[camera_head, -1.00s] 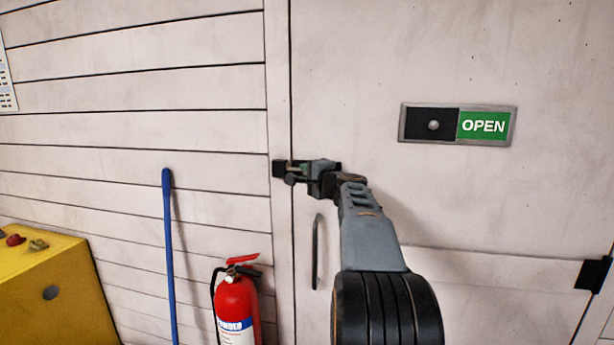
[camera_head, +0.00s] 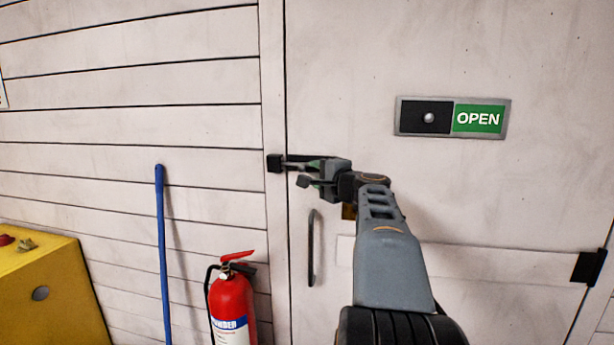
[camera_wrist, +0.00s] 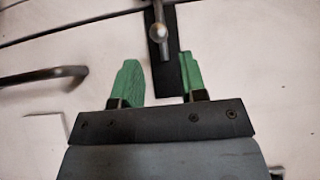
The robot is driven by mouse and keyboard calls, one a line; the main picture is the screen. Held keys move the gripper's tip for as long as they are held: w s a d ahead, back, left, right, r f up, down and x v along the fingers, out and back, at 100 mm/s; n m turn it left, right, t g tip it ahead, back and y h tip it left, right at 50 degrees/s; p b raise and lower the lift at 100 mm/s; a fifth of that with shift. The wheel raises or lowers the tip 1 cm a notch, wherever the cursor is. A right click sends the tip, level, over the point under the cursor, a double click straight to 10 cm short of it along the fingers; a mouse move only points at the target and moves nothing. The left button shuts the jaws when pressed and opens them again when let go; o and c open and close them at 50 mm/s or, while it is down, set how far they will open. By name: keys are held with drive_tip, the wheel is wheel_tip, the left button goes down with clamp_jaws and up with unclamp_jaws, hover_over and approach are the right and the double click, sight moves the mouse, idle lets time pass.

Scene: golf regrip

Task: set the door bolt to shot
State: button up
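The door bolt (camera_wrist: 159,31) shows in the wrist view as a metal rod with a round knob on a dark backing plate. In the head view the bolt (camera_head: 304,158) lies level at the door's left edge, partly hidden by my gripper. The black keeper (camera_head: 274,163) is on the frame to its left. My gripper (camera_head: 305,172) is in front of the bolt; in the wrist view the green fingers of my gripper (camera_wrist: 158,60) are apart, with the knob beyond the tips, roughly between them. Nothing is held. The door sign (camera_head: 452,118) reads OPEN on green.
A dark door handle (camera_head: 311,248) is below the bolt and also shows in the wrist view (camera_wrist: 42,76). A red fire extinguisher (camera_head: 231,300), a blue pole (camera_head: 162,250) and a yellow box (camera_head: 48,290) stand at lower left. The door between bolt and sign is clear.

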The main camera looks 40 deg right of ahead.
drive_tip(key=s+b, duration=0.1)
drive_tip(key=s, duration=0.5)
drive_tip(key=shift+a, duration=0.2)
drive_tip(key=shift+f, duration=0.1)
drive_tip(key=s+a+f+n+g+y+p, duration=0.1)
drive_tip(key=a+f+n+g, duration=0.25)
drive_tip(key=f, duration=0.65)
drive_tip(key=s+a+f+n+g+y, duration=0.1)
drive_tip(key=s+a+f+n+g, duration=0.15)
drive_tip(key=a+f+g, duration=0.45)
drive_tip(key=s+a+f+n+g+p, duration=0.1)
drive_tip(key=s+a+f+n, duration=0.2)
drive_tip(key=a+n, duration=0.1)
drive_tip(key=s+a+f+n+g+p, duration=0.1)
drive_tip(key=s+a+f+n, duration=0.2)
drive_tip(key=a, duration=0.4)
drive_tip(key=s+a+f+n+g+h+p, duration=0.1)
drive_tip(key=s+a+f+n+g, duration=0.1)
drive_tip(key=a+f+n, duration=0.3)
drive_tip(key=shift+s+a+f+n, duration=0.15)
drive_tip(key=shift+s+a+n, duration=0.25)
drive_tip(key=shift+s+a, duration=0.15)
